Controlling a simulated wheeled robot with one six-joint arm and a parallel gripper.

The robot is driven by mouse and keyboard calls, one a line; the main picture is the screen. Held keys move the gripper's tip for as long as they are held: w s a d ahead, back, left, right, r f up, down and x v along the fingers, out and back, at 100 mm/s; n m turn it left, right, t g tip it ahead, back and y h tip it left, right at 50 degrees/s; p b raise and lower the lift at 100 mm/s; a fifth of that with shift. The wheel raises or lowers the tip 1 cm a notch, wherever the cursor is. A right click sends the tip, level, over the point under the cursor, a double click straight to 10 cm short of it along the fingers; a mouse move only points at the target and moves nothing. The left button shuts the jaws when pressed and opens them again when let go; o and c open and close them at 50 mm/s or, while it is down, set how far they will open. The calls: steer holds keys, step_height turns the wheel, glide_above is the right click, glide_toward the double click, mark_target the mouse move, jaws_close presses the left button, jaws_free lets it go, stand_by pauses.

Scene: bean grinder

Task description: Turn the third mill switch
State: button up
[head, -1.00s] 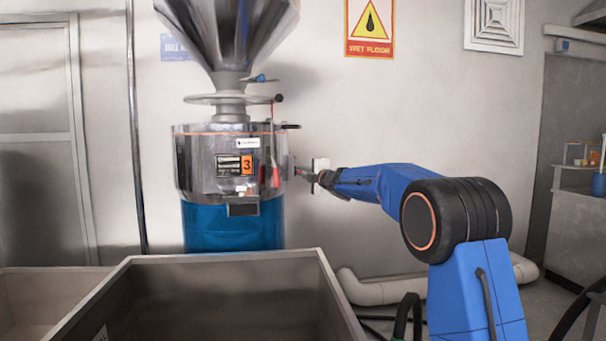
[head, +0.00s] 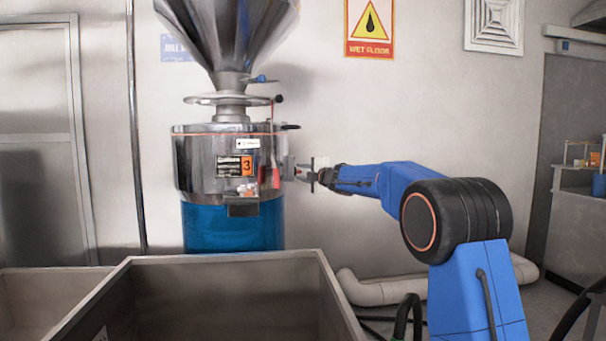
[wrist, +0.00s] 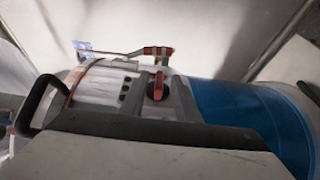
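The third mill (head: 232,222) stands at centre left in the head view, with a steel drum over a blue lower body and an orange "3" label (head: 247,166). In the wrist view, a red switch knob (wrist: 159,84) on a dark round base sits on the mill's grey side panel. In the head view my gripper (head: 302,172) is close to the drum's right side, where the switch is hidden behind it. A large grey part of my gripper fills the wrist view's lower foreground, below the knob. The fingertip gap does not show clearly, and I cannot tell whether it touches the knob.
A red-handled lever (head: 276,176) hangs on the drum's front right. A large grey bin (head: 215,257) stands in the foreground below the mill. A pale pipe (head: 385,291) runs along the floor by the wall.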

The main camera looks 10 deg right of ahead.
steer(key=v, duration=1.7)
steer(key=shift+s, duration=0.25)
steer(key=s+d+f+m+g+h, duration=0.1)
steer(key=s+d+f+m+h, duration=0.2)
steer(key=s+m, duration=0.35)
steer(key=s+d+f+m+g+h, duration=0.1)
steer(key=s+d+f+m+h, duration=0.25)
steer(key=s, duration=0.55)
steer(key=s+d+f+m+g+h, duration=0.1)
steer(key=s+d+f+m+h, duration=0.25)
steer(key=s, duration=0.45)
steer(key=s+a+f+m+g+y, duration=0.1)
steer(key=s+f+m+g, duration=0.2)
steer(key=s+f, duration=0.4)
steer(key=s+a+f+m+g+y, duration=0.1)
steer(key=s+f, duration=0.7)
steer(key=s, duration=0.8)
steer(key=s+a+f+m+g+y, duration=0.1)
steer(key=s+f+m+g, duration=0.3)
steer(key=s+f, duration=0.4)
steer(key=s+a+m, duration=0.1)
steer(key=s, duration=0.3)
steer(key=shift+a+g, duration=0.25)
steer(key=shift+g, duration=0.05)
